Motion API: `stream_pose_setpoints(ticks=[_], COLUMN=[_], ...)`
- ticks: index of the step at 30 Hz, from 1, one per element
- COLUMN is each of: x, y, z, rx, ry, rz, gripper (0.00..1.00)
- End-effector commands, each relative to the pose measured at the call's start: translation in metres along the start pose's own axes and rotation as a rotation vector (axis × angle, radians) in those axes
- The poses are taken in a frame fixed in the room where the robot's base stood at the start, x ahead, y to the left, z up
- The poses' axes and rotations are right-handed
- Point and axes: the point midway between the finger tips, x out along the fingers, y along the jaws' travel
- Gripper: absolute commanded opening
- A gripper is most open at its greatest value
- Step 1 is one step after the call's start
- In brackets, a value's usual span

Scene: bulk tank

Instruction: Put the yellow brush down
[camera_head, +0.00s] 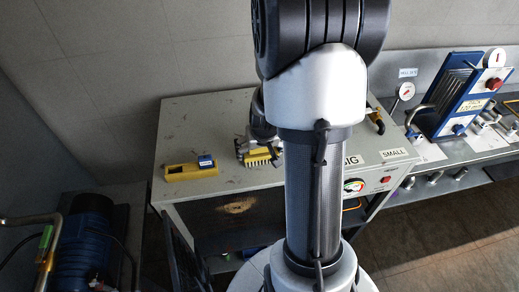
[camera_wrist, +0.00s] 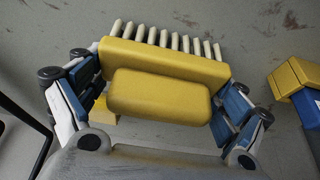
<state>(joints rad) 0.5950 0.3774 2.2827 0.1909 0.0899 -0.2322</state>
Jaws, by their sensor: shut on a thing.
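The yellow brush (camera_wrist: 165,62) has a thick yellow body and a row of pale bristles along its upper edge in the wrist view. My gripper (camera_wrist: 157,92) is shut on it, with a blue-padded finger at each side of the body. In the head view the brush (camera_head: 259,154) is low over the grey table top (camera_head: 222,115), left of my arm, with its bristles toward the camera. I cannot tell whether it touches the table. My gripper (camera_head: 256,138) is partly hidden behind my arm there.
A yellow block with a blue part (camera_head: 190,170) lies on the table left of the brush; it also shows at the right of the wrist view (camera_wrist: 298,78). A panel with a gauge and labels (camera_head: 375,178) is on the table's front. The table's back left is clear.

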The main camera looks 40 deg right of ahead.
Motion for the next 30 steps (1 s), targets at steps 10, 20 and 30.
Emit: stream_pose_setpoints(ticks=[10, 20, 30], x=[0.002, 0.000, -0.062], y=[0.000, 0.000, 0.000], z=[0.001, 0.000, -0.003], rx=[0.000, 0.000, 0.000], ry=[0.000, 0.000, 0.006], rz=[0.000, 0.000, 0.000], gripper=[1.00, 1.00, 1.00])
